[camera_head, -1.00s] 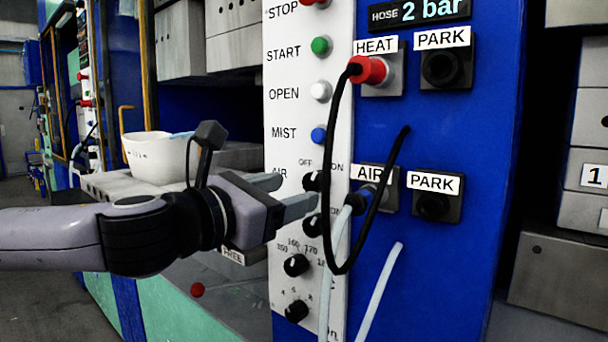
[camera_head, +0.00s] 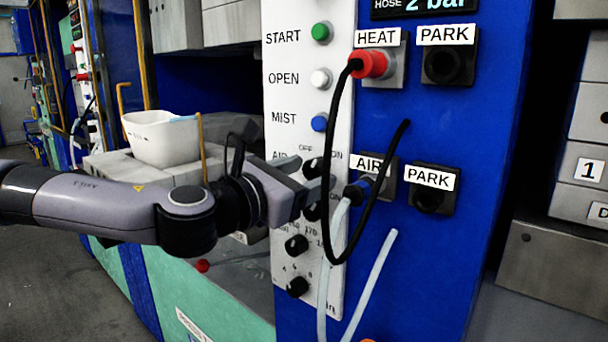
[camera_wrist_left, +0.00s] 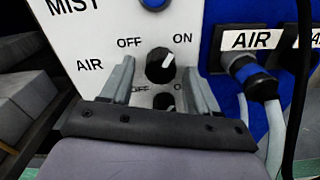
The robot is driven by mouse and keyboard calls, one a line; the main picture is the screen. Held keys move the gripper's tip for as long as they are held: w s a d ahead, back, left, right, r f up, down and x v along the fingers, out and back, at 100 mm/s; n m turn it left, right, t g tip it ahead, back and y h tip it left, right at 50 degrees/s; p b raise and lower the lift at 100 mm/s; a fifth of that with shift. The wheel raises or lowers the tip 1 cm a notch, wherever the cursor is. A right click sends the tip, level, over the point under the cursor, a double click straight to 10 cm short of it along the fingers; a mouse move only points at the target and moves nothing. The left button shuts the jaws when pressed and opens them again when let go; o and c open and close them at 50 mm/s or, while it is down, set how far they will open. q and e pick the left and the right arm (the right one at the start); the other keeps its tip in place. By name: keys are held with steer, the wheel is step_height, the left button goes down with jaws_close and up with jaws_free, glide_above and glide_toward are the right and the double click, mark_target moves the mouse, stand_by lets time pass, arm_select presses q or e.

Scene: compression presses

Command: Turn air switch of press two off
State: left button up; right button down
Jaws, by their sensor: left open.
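The air switch (camera_wrist_left: 160,65) is a black knob with a white mark on the white panel, labelled AIR, OFF and ON. In the left wrist view its mark points up and right, toward ON. In the head view the air switch (camera_head: 313,168) is partly hidden by my left gripper (camera_head: 306,176). In the left wrist view the left gripper (camera_wrist_left: 160,85) is open, with one finger on each side below the knob and apart from it. A second knob (camera_wrist_left: 164,101) sits just beneath, between the fingers. My right gripper is not in view.
A black cable (camera_head: 336,130) loops from the red HEAT plug (camera_head: 370,64) close to the fingers. A pale hose (camera_head: 337,240) hangs from the AIR plug (camera_head: 357,190). A white container (camera_head: 160,138) stands on a grey block at the left. More dials (camera_head: 296,244) lie below.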

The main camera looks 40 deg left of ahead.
arm_select(q)
steer(key=shift+c, duration=0.2)
steer(key=c, duration=1)
